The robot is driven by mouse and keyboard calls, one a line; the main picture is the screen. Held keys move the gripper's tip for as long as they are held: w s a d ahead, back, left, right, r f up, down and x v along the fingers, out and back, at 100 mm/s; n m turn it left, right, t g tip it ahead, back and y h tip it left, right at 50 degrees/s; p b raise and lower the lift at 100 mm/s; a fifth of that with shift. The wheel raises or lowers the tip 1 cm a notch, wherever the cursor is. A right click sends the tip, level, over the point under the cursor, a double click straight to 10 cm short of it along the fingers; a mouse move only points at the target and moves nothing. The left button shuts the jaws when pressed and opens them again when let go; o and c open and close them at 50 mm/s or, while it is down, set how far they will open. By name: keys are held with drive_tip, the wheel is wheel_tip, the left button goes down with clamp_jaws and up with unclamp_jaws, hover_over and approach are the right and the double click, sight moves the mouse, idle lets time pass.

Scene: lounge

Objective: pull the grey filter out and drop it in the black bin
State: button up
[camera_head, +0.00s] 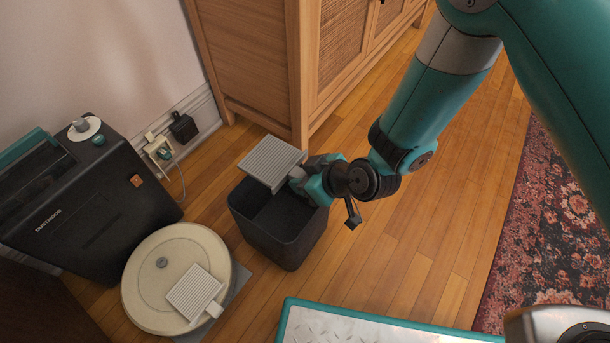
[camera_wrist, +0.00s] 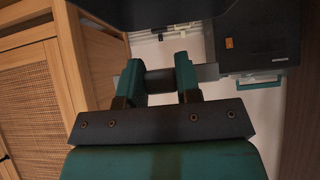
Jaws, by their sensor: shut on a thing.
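A grey ribbed filter (camera_head: 268,160) is held in the air over the black bin (camera_head: 300,244). My gripper (camera_head: 304,180) is shut on the filter's right end. The filter overhangs the bin's back left rim and hides part of the opening. The visible inside of the bin looks empty. In the wrist view, my gripper (camera_wrist: 164,84) closes on a dark piece between its two teal fingers, and the filter (camera_wrist: 208,72) shows only as a thin grey strip.
A cream round robot vacuum (camera_head: 145,279) with a lighter ribbed filter (camera_head: 195,291) on top sits left of the bin. A black dock (camera_head: 95,215) stands behind it. A wooden cabinet (camera_head: 255,60) is behind the bin. A patterned rug (camera_head: 550,220) lies at right.

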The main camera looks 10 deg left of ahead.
drive_tip(key=shift+f+b, duration=0.35)
drive_tip(key=shift+f, duration=0.55)
drive_tip(key=o, duration=1.1)
drive_tip(key=shift+r, duration=0.15)
drive_tip(key=shift+p+v, duration=3.95)
drive_tip(key=shift+v, duration=4.7)
